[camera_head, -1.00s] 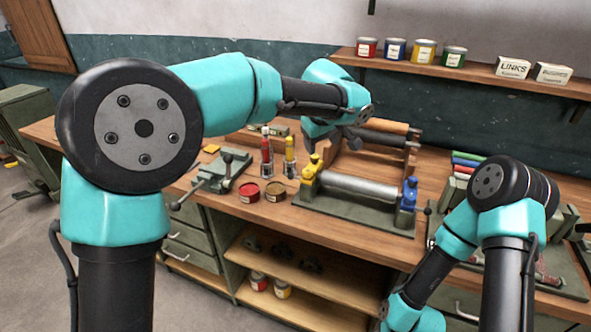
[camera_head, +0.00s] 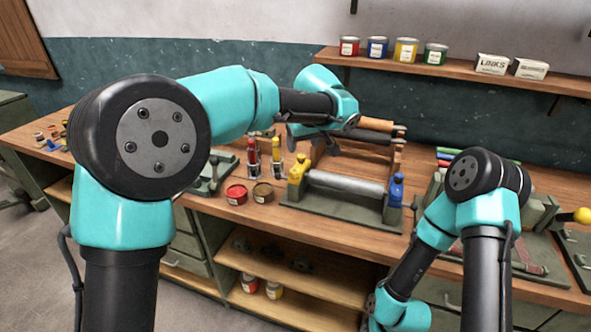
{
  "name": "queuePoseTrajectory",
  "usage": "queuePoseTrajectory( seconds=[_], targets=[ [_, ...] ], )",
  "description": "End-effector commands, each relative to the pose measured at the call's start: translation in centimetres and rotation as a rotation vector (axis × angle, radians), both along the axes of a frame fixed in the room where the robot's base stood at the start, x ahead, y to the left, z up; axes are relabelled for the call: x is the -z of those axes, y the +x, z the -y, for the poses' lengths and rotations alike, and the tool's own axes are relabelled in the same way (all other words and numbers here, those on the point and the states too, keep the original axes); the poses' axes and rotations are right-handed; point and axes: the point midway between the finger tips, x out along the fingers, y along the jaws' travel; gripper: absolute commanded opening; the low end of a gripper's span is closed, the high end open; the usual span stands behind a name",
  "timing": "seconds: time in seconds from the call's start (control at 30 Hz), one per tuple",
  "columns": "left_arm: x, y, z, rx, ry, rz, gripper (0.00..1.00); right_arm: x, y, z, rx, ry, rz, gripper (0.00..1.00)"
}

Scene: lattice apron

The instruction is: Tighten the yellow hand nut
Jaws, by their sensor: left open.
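The roller press (camera_head: 340,205) stands on the bench with a grey roller between two end posts. A yellow hand nut (camera_head: 297,172) tops its left post, and a blue one (camera_head: 396,184) tops its right post. My left gripper (camera_head: 300,140) is open, with dark fingers just above the yellow nut in the picture. It looks apart from the nut, but the depth between them is hard to judge. The wrist hides part of the fingers. My right arm bends down at the right, and its gripper is out of view.
Red and yellow bottles (camera_head: 263,160) and two open tins (camera_head: 249,193) stand left of the press. A wooden rack with rollers (camera_head: 365,140) stands behind it. A yellow ball knob (camera_head: 583,215) shows at far right. Paint cans (camera_head: 405,50) line the wall shelf.

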Motion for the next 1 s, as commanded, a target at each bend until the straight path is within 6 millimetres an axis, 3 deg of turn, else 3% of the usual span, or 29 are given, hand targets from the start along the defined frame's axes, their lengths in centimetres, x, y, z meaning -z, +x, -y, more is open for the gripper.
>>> queuePoseTrajectory(
  seconds=[0.63, 0.8, 1.0],
  targets=[
    [10.3, 3.8, -1.7, 0.0, 0.002, -0.004, 0.62, 0.0, 0.0, 0.0, 0.0, 0.0, 0.0, 0.43],
    [11.9, 4.5, -1.9, -0.001, 0.001, -0.002, 0.62, 0.0, 0.0, 0.0, 0.0, 0.0, 0.0, 0.43],
    [12.5, 4.8, -2.0, 0.0, 0.0, 0.0, 0.62, 0.0, 0.0, 0.0, 0.0, 0.0, 0.0, 0.43]
  ],
)
